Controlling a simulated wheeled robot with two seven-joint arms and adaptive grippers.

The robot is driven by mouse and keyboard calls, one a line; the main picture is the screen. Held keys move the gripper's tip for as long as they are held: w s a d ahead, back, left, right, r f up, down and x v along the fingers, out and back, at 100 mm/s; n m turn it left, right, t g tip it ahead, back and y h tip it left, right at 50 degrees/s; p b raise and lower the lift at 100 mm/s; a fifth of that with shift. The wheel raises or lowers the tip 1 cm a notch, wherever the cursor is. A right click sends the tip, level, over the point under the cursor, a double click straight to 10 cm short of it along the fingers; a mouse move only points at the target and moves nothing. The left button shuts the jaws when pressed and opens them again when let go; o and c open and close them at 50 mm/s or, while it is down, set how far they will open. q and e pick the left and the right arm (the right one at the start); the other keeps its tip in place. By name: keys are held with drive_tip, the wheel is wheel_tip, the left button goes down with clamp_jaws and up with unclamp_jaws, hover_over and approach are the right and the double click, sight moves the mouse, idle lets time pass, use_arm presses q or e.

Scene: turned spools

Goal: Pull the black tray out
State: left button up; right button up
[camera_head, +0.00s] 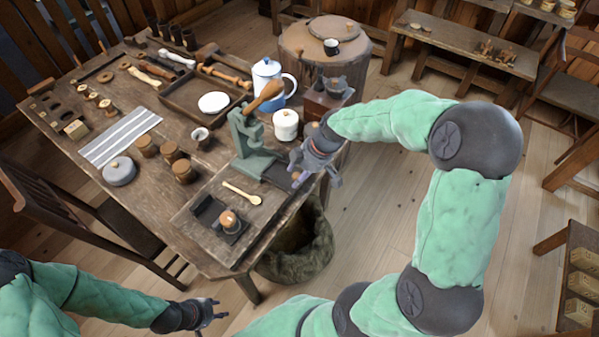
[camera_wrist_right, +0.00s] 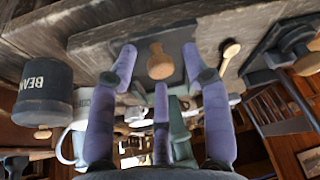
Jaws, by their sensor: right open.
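The black tray (camera_head: 277,169) lies low at the foot of the green press (camera_head: 245,140), near the table's right edge. In the right wrist view the tray (camera_wrist_right: 143,42) is a flat dark plate with a round wooden knob (camera_wrist_right: 160,66) at its near end. My right gripper (camera_head: 314,170) is at the tray's outer end, and its fingers partly cover the knob in the head view. Its fingers (camera_wrist_right: 160,68) are spread around the knob with gaps visible on both sides. My left gripper (camera_head: 207,312) is open and empty, low in front of the table.
A second dark tray (camera_head: 207,211) with a wooden-topped piece (camera_head: 229,221) and a wooden spoon (camera_head: 242,193) lie nearer the front. A white canister (camera_head: 286,118) and a grinder (camera_head: 325,98) stand behind my right gripper. A sack (camera_head: 303,254) stands on the floor below.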

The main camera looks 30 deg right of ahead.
drive_tip(key=v, duration=1.2)
idle(0.4)
